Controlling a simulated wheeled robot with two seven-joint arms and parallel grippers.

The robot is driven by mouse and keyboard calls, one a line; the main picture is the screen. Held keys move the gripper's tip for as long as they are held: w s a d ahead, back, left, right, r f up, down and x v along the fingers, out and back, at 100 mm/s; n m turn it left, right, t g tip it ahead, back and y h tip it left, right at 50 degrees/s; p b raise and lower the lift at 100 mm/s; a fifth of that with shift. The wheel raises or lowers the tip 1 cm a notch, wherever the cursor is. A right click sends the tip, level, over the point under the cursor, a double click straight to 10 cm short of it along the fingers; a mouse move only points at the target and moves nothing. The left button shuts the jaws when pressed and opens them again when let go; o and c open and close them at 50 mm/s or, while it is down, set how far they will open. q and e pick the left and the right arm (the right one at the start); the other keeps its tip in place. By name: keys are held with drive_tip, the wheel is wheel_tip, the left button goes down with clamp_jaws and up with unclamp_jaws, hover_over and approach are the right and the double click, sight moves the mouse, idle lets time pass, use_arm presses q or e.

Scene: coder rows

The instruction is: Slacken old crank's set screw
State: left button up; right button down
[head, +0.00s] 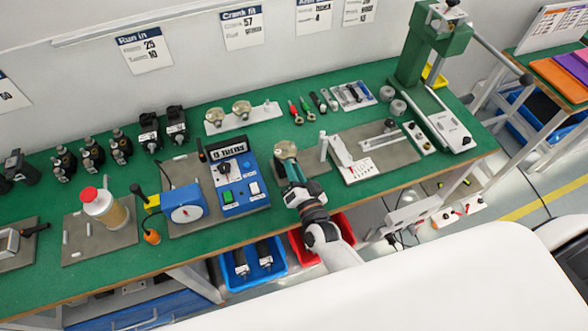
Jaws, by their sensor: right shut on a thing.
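My right gripper (291,172) reaches over the bench's front part from below. It is shut at a round khaki-topped piece (286,149), which shows just beyond its fingertips above a grey plate (318,167). The fingers and wrist hide the lower part of this piece, so I cannot make out a crank or a set screw on it. Two similar round khaki pieces (241,107) stand on a pale strip behind. Several hand tools (306,109), with red, green and dark handles, lie in a row behind the gripper. My left gripper is not in view.
A blue test box (242,198) stands close left of my right gripper. A grey plate with a white block (345,170) lies to the right, and a green press (415,62) stands farther right. Blue (262,274) and red (345,226) bins hang below the front edge.

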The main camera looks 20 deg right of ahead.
drive_tip(key=shift+w+r, duration=0.1)
drive_tip(key=shift+r, duration=0.05)
drive_tip(key=c, duration=1.5)
unclamp_jaws()
drive_tip(key=shift+o, duration=1)
drive_tip(key=shift+w, duration=0.1)
drive_tip(key=s+b, duration=0.2)
drive_tip(key=s, duration=1)
drive_tip(key=shift+d, duration=0.2)
